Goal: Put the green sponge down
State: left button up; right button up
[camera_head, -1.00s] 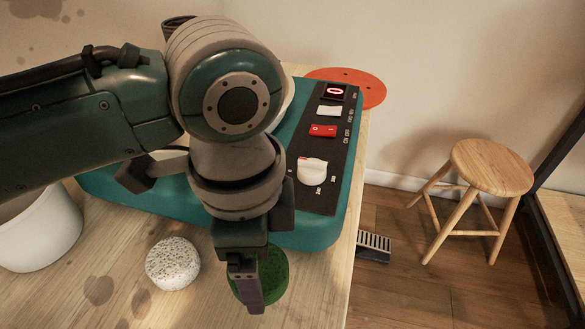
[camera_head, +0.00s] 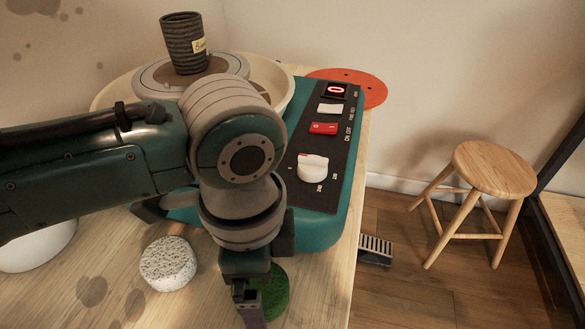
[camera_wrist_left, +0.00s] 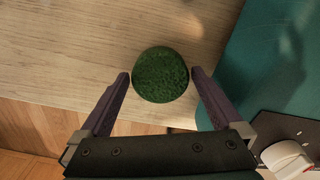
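The round green sponge (camera_head: 277,292) is near the table's right front edge, in front of the teal pottery wheel. My left gripper (camera_head: 252,308) points down at it and hides its left side in the head view. My right gripper is in neither view.
A white speckled sponge (camera_head: 168,264) lies to the left. The teal wheel housing (camera_head: 322,228) stands behind, with a dark ribbed cup (camera_head: 185,45) on its wheel. A white container (camera_head: 35,248) is at far left. A wooden stool (camera_head: 492,170) stands on the floor.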

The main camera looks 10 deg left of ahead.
pick_arm(q)
notch_tip(320, 180, up, 12)
jog(key=p, duration=0.4)
jog(key=s+d+f+n+t+h, duration=0.1)
jog(key=s+d+n+t+h, duration=0.15)
jog(key=s+n, duration=0.35)
jog(key=s+a+n+y, duration=0.1)
jog(key=s+a+n, duration=0.2)
jog(key=a, duration=0.3)
jog(key=s+a+n+t+y, duration=0.1)
jog(key=s+a+n, duration=0.2)
jog(key=a, duration=0.2)
jog(key=shift+a+r+n, duration=0.15)
jog(key=shift+a+n, duration=0.25)
jog(key=shift+s, duration=0.1)
